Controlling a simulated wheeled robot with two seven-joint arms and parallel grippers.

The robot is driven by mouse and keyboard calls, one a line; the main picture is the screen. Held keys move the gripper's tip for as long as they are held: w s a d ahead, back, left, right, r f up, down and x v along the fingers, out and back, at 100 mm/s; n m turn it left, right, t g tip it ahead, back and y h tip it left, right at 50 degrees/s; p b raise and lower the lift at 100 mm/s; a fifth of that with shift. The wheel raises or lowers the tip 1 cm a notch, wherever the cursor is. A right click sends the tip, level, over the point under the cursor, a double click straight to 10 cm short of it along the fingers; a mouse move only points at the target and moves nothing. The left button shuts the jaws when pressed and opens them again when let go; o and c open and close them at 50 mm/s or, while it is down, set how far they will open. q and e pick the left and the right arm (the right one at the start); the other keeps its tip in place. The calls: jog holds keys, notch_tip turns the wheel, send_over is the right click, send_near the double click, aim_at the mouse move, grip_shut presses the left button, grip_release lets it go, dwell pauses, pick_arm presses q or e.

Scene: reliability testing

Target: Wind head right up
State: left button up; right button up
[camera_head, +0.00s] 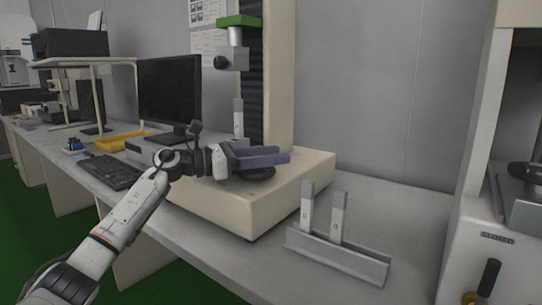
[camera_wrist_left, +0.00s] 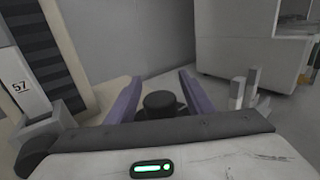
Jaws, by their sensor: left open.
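The testing machine has a cream base (camera_head: 305,180) and a column with black bellows (camera_head: 251,90). A grey upper head (camera_head: 232,60) with a black knob on its left side hangs under a green arm (camera_head: 238,20), high on the column. A pale strip (camera_head: 238,118) stands upright below the head with a gap between them; in the left wrist view a strip marked 57 (camera_wrist_left: 31,88) stands in a grey holder (camera_wrist_left: 42,125). My left gripper (camera_head: 286,155) is open, its purple fingers above the base. Between them in the left wrist view is a black round knob (camera_wrist_left: 160,103), not visibly touched. My right gripper is out of view.
A grey rack (camera_head: 340,256) with two upright strips stands on the bench at front right. A monitor (camera_head: 168,92), keyboard (camera_head: 112,171) and yellow tray (camera_head: 122,141) are at left. A white cabinet (camera_head: 500,245) stands at far right. The bench between rack and cabinet is clear.

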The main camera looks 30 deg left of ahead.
pick_arm(q)
send_over(230, 183)
jog(key=shift+a, duration=0.1)
dwell(0.4)
dwell(0.5)
